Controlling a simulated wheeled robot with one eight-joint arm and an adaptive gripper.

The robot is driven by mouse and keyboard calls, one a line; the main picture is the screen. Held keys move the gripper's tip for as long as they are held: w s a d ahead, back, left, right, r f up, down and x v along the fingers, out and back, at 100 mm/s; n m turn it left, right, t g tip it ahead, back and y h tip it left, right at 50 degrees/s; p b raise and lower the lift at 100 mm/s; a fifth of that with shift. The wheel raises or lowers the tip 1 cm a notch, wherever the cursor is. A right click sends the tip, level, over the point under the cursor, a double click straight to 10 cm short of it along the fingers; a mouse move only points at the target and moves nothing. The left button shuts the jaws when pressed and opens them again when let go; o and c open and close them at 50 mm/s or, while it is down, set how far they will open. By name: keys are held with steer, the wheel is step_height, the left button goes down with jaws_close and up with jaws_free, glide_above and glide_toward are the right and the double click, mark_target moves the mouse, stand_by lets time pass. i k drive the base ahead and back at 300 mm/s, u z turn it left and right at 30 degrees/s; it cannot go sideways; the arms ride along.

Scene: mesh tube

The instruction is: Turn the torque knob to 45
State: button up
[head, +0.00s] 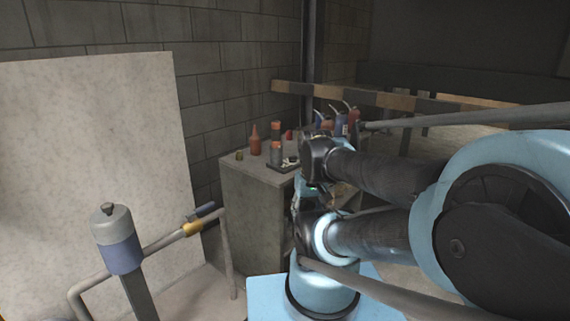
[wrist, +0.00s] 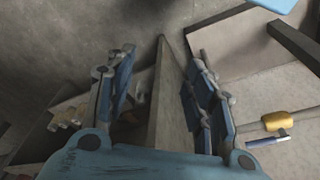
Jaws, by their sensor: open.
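No knob marked with numbers can be read in either view. A grey-capped cylinder with a blue band (head: 118,247) stands on a post at the lower left of the head view, with a small dark knob (head: 108,209) on top; I cannot tell if this is the torque knob. A pipe beside it carries a yellow collar (head: 193,228) and a dark lever (head: 202,211). The yellow collar also shows at the lower right of the wrist view (wrist: 281,120), outside my fingers. My gripper (wrist: 162,58) is open and empty, its blue fingers apart. In the head view my arm hides it.
A large pale panel (head: 95,150) leans at the left. A striped barrier (head: 400,101) crosses behind. In the wrist view, a panel edge (wrist: 158,110) lies beyond my fingers.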

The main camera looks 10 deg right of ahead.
mark_target(291, 159)
steer(key=k, duration=0.6)
steer(key=z, duration=0.5)
steer(key=i, duration=1.25)
steer(key=u, duration=0.1)
